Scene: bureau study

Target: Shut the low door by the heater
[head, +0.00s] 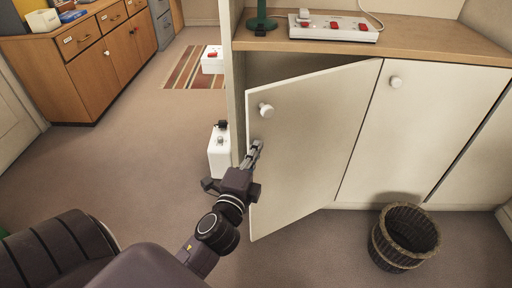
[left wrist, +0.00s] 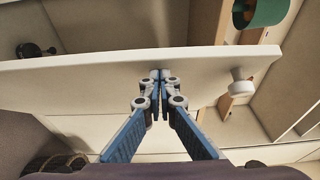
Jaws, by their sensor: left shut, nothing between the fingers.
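The low cream door (head: 315,135) is part of the cabinet under the wooden counter. It stands ajar, its free left edge swung out into the room, with a dark gap above it. Its round white knob (head: 265,110) sits near the upper left corner and also shows in the left wrist view (left wrist: 238,90). My left gripper (head: 255,148) is shut and empty, just below the knob near the free edge. In the left wrist view its fingertips (left wrist: 160,76) are close against the door (left wrist: 90,75); I cannot tell if they touch. My right gripper is out of view.
A white box (head: 219,155) stands on the floor left of the cabinet; I cannot tell if it is the heater. A wicker basket (head: 403,238) stands at the right, in front of the closed neighbouring door (head: 415,135). A control panel (head: 333,27) lies on the counter. Open floor lies left.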

